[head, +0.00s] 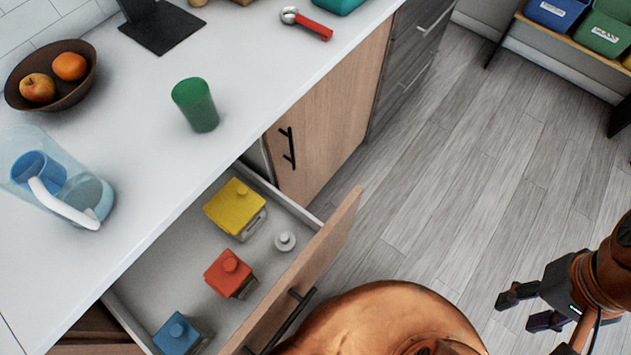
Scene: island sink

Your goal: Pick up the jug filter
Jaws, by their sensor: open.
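A clear filter jug (62,180) with a blue inner part and a white handle stands on the white counter at the left edge of the head view. It looks like the jug filter. My gripper (518,311) is at the lower right, open and empty, over the floor and beyond the open drawer. It is far from the jug and touches nothing.
An open drawer (185,245) below the counter holds yellow (234,205), red (228,271) and blue (178,334) lidded containers and a small pale round piece (285,241). A green cup (196,105) and a fruit bowl (63,98) stand near the jug.

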